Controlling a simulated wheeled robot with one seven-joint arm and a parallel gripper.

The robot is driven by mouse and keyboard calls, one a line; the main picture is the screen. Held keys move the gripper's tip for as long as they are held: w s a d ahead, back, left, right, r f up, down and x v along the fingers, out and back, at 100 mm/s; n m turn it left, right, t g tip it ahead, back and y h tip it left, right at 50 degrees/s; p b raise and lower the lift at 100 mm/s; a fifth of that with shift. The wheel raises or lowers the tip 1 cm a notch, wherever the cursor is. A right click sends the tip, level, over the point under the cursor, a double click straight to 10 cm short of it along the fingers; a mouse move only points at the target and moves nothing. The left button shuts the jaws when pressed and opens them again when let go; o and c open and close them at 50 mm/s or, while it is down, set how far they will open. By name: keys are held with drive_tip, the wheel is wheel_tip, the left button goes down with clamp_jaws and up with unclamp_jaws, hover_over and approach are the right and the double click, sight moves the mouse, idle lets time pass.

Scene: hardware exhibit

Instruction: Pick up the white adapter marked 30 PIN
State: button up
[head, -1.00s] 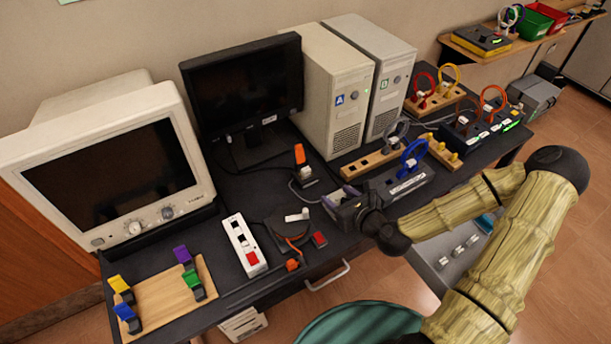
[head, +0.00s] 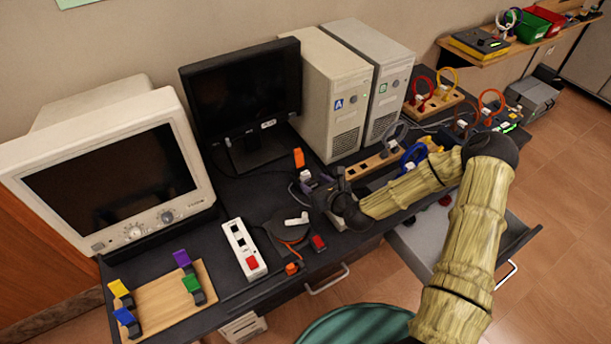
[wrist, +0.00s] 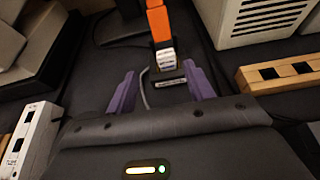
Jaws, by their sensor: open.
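A small white adapter (wrist: 166,60) with dark lettering stands upright at the back of the desk, under an orange connector (wrist: 158,25). The lettering is too small to read. The adapter sits above a dark base with a white label (wrist: 171,82). In the head view the white adapter (head: 305,175) is below the orange connector (head: 298,157), in front of the monitor. My gripper (wrist: 162,88) is open, its two purple fingers on either side of the labelled base and just short of the adapter. Nothing is held. In the head view my gripper (head: 314,187) is partly hidden by its own wrist.
A wooden block with sockets (head: 374,164) lies right of my gripper, below the beige towers (head: 325,92). An open grey drawer (head: 420,243) sticks out under the arm.

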sight(307, 175)
drive_tip(key=shift+w+f, duration=0.1)
drive_tip(key=shift+w, duration=0.05)
drive_tip(key=shift+w+a, duration=0.1)
drive_tip(key=shift+d+p+x, duration=0.2)
drive_tip(key=shift+p+x, duration=0.2)
drive_tip(key=shift+x, duration=0.9)
drive_tip(key=shift+d+p+x, duration=0.15)
drive_tip(key=shift+p+x, duration=0.25)
drive_tip(key=shift+x, duration=0.9)
drive_tip(key=shift+w+f, duration=0.1)
drive_tip(key=shift+f, duration=0.1)
drive_tip(key=shift+a, duration=0.1)
drive_tip(key=shift+c, duration=0.8)
drive_tip(key=c, duration=0.9)
drive_tip(key=shift+r, duration=0.1)
